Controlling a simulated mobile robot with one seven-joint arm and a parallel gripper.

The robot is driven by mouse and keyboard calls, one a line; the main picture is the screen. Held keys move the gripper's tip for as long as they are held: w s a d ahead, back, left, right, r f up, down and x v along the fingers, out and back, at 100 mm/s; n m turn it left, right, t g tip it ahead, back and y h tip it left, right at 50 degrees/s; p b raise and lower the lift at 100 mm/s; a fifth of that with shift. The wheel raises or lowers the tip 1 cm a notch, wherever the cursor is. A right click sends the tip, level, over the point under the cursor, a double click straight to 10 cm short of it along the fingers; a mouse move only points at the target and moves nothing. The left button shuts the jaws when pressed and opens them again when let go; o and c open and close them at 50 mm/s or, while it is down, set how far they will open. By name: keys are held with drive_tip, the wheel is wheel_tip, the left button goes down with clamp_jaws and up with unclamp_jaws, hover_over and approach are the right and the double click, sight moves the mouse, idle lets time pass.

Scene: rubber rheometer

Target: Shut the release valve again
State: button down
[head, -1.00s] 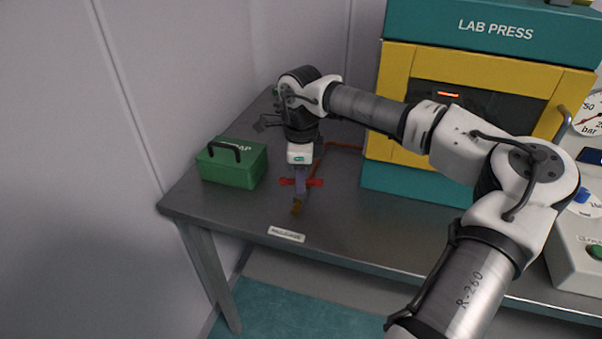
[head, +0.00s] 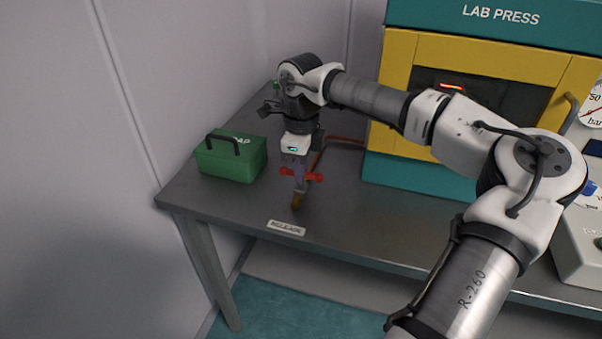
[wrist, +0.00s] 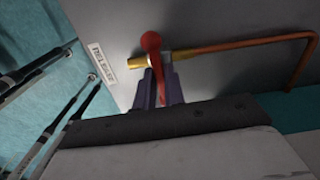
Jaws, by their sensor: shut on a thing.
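The release valve is a small brass body (head: 297,200) with a red lever handle (head: 315,177), near the front left of the bench. In the wrist view the red lever (wrist: 151,42) stands between my fingers, and the brass body (wrist: 138,61) joins a copper pipe. My gripper (head: 300,183), with purple fingers, points down over the valve and is shut on the red lever. The fingers also show in the wrist view (wrist: 160,88). In the head view my gripper hides the middle of the lever.
A white release label (head: 286,228) lies at the bench's front edge. A green scrap box (head: 228,160) stands to the left. The copper pipe (head: 345,139) runs behind the valve toward the yellow and teal lab press (head: 388,120). The bench (head: 370,220) is clear in front of the press.

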drive_tip(key=shift+m, duration=0.3)
drive_tip(key=c, duration=1.5)
unclamp_jaws()
wheel_tip(320, 180, up, 14)
drive_tip(key=shift+f+b, duration=0.1)
drive_tip(key=shift+b, duration=0.5)
drive_tip(key=shift+s, duration=0.1)
